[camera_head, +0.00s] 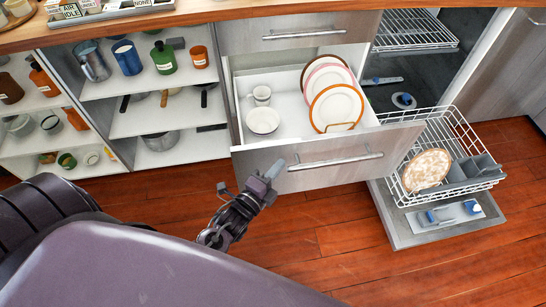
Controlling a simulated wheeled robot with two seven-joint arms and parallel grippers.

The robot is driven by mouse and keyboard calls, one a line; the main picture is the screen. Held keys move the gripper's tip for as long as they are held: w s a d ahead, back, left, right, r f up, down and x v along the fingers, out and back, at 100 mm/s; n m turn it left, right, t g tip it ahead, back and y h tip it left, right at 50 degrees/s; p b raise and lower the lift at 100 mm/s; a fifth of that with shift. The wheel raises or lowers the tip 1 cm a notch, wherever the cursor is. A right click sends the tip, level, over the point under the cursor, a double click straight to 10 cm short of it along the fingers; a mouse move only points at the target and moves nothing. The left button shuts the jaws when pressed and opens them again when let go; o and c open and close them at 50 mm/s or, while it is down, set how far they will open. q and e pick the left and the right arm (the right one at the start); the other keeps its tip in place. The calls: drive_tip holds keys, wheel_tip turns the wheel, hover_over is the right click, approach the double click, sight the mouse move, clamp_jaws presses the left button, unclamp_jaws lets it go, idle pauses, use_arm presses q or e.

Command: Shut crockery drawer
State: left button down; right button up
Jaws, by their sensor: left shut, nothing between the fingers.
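The crockery drawer (310,175) stands pulled open below a shut upper drawer. Its steel front has a bar handle (335,161). Inside are several plates (336,106) upright in a rack at the right, a white bowl (263,121) and a white cup (261,95) at the left. My left gripper (272,172) is shut and empty, with its fingertips close to the left part of the drawer front, near the handle's left end. I cannot tell whether it touches the front. My right gripper is not in view.
The dishwasher at the right is open, with its lower rack (453,140) pulled out over the lowered door (410,228), beside the drawer. A plate (427,169) stands in that rack. Open shelves (160,122) with jars and pans are at the left. Wooden floor (330,235) in front is clear.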

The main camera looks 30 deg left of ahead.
sight(281, 148)
use_arm(q)
drive_tip(key=shift+w+a, duration=1.15)
drive_tip(key=shift+w, duration=0.2)
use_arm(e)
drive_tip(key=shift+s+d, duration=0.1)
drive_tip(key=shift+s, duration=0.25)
